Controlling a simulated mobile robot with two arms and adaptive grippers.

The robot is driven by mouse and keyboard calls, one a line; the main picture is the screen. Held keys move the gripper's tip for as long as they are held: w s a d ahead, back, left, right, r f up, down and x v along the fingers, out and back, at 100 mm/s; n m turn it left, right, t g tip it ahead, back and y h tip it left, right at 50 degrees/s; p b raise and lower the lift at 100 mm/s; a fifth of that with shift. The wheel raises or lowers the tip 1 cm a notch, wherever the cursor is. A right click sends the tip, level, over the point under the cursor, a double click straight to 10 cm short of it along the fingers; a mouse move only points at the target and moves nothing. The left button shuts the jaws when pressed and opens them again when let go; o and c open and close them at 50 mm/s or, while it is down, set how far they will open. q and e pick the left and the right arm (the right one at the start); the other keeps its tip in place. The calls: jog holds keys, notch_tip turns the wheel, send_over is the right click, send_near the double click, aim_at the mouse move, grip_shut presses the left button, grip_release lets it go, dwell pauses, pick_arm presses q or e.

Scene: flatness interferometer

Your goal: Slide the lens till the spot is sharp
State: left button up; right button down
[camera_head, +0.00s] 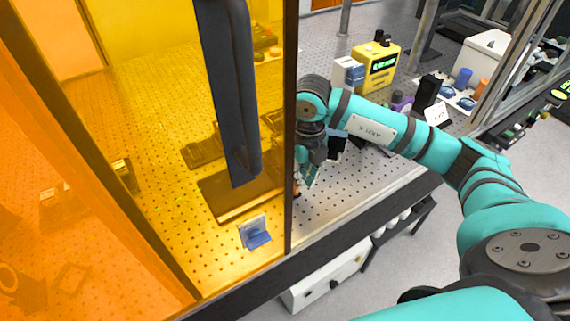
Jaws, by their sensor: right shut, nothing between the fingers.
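My right gripper (307,178) is shut and empty. It points down over the perforated table (345,192), just right of the upright edge of the amber panel. My own wrist hides part of the space around it, and a small dark item (336,148) shows close behind it. Through the amber panel I see a dark flat plate (247,200) and low dark parts (203,152) on the table. I cannot tell which part is the lens, and no light spot is clear. My left gripper is not in view.
The amber panel (130,90) with a long dark handle (230,95) covers the left. A small blue-and-white stand (255,232) is behind it. A yellow display box (377,65), a black block (426,92) and several small items stand at the back right. Bare table lies front right.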

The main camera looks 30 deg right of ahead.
jog(key=shift+s+a, duration=0.15)
jog(key=shift+a, duration=1.4)
jog(key=shift+s+a, duration=0.1)
jog(key=shift+a, duration=1.45)
jog(key=shift+d, duration=0.6)
notch_tip(320, 180, up, 9)
jog(key=p, duration=0.5)
